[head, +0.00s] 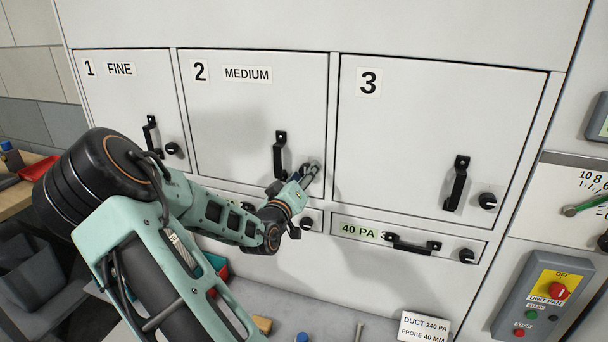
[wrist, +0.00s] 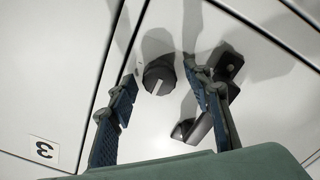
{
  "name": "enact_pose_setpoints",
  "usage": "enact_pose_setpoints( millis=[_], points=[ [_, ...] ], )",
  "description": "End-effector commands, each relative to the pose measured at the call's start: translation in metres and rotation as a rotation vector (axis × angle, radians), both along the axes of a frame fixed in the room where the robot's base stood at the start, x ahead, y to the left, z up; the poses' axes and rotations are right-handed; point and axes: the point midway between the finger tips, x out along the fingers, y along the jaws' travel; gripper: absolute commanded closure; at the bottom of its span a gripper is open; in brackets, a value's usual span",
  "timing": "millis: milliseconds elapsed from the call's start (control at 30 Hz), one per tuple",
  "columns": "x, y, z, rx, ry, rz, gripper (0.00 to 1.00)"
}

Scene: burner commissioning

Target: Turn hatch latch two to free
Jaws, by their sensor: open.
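Hatch two (head: 235,120), labelled MEDIUM, is a closed white door in the middle of the upper row. Its black handle (head: 280,155) stands just left of my gripper. In the head view my gripper hides the hatch two latch. In the wrist view this latch is a round black knob (wrist: 160,75) with a pale line, slightly slanted in the picture. My gripper (head: 312,172) is open at the right side of hatch two. In the wrist view its fingers (wrist: 159,76) lie either side of the knob, with visible gaps. The right finger overlaps the handle (wrist: 222,75); contact is unclear.
Hatch one (head: 120,95) and hatch three (head: 430,130) flank hatch two, both closed. Below is a drawer (head: 350,238) tagged 40 PA, with its own handle and knob. A unit fan control box (head: 545,295) is at right. A worktop with loose items lies below.

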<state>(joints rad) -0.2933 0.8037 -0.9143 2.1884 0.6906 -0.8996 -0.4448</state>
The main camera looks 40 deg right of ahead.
Motion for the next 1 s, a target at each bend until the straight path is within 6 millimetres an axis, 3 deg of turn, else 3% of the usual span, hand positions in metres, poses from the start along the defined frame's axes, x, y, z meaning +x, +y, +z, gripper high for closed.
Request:
enact_pose_setpoints(
  millis=[167, 600, 1000],
  points=[
    [-0.007, 0.017, 0.0, 0.001, -0.001, 0.002, 0.54],
    [-0.045, 0.088, 0.0, 0.001, 0.001, 0.003, 0.54],
    [-0.055, 0.106, 0.0, 0.0, 0.001, -0.001, 0.54]
  ],
)
